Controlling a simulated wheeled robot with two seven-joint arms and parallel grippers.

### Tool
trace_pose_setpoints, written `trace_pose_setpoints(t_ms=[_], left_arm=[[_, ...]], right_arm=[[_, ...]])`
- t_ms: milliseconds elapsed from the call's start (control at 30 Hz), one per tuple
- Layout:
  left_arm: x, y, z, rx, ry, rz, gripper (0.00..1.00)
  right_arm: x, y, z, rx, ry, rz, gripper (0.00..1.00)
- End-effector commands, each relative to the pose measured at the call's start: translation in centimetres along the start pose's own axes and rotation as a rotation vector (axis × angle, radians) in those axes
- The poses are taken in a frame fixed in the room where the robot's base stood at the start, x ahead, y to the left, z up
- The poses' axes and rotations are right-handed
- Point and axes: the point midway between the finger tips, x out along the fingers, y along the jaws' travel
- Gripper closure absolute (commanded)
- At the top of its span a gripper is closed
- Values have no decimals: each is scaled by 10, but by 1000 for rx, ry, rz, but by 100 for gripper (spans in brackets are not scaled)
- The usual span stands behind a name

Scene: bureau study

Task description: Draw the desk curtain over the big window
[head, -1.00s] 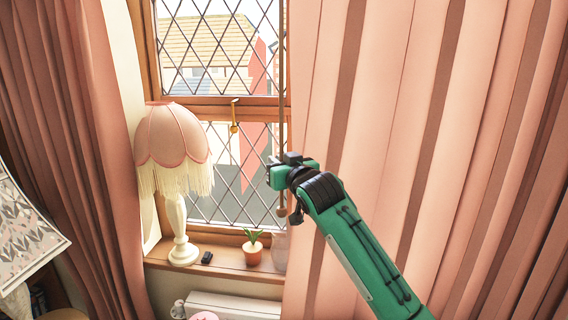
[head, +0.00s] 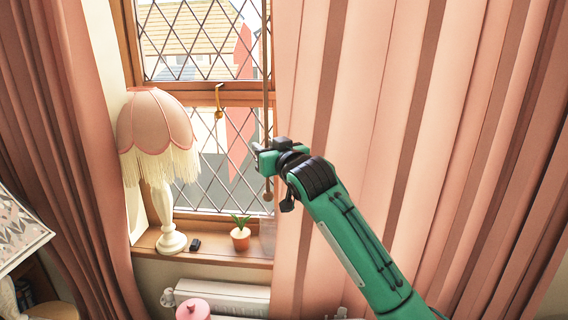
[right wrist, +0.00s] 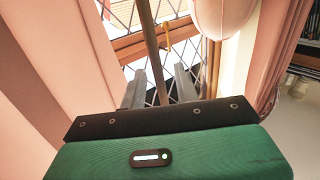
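The pink desk curtain (head: 400,120) hangs in folds over the right part of the big window (head: 205,110), whose left part is bare. A thin draw rod (head: 267,60) with a round knob at its lower end hangs along the curtain's left edge. My right gripper (head: 262,157) is at the lower part of this rod. In the right wrist view the rod (right wrist: 150,40) runs between my two fingers (right wrist: 160,88), which stand apart with a gap visible beside the rod. My left gripper is not in view.
A fringed lamp (head: 155,130), a small dark object (head: 195,244) and a potted plant (head: 240,238) stand on the sill (head: 215,253). A second pink curtain (head: 60,150) hangs at the left. A white radiator (head: 225,297) is below the sill.

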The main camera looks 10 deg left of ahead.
Motion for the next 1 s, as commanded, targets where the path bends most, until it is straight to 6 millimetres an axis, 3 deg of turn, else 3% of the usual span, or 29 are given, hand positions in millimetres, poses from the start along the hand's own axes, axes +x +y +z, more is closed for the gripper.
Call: trace_pose_setpoints(t_ms=[600,1000], left_arm=[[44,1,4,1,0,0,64],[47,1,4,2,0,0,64]], right_arm=[[-105,0,3,-1,2,0,69],[-119,0,1,0,-1,0,69]])
